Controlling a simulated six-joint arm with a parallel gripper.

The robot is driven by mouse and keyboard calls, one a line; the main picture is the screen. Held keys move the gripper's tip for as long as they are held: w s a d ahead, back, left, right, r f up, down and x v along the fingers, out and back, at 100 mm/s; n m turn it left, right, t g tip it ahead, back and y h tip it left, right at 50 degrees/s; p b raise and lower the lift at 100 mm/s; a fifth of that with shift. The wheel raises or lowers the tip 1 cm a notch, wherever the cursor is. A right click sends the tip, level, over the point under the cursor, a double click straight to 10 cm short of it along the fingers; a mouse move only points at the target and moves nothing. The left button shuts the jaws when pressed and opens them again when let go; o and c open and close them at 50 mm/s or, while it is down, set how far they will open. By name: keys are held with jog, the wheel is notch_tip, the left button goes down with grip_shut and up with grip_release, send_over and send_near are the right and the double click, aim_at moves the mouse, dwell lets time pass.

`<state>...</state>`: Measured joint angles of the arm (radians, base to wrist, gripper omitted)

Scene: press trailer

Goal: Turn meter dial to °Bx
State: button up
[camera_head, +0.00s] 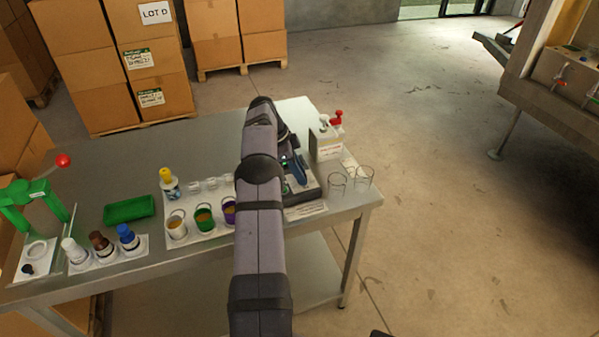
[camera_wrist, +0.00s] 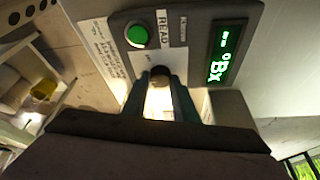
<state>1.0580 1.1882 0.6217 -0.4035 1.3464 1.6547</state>
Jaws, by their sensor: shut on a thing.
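The meter is a dark box with a lit green display (camera_wrist: 225,52) that reads dashes and "°Bx", seen sideways in the wrist view. Its small dark round dial (camera_wrist: 160,72) sits on a pale panel beside a green READ button (camera_wrist: 138,36). My gripper (camera_wrist: 160,80) is shut on the dial, one finger on each side of it. The fingers and the glare hide part of the dial, so its pointer cannot be read. In the head view the meter (camera_head: 306,190) stands on the steel table, partly behind my arm.

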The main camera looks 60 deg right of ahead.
jog(key=o, duration=1)
jog(key=shift+r, duration=0.15)
jog(key=shift+v, duration=3.55)
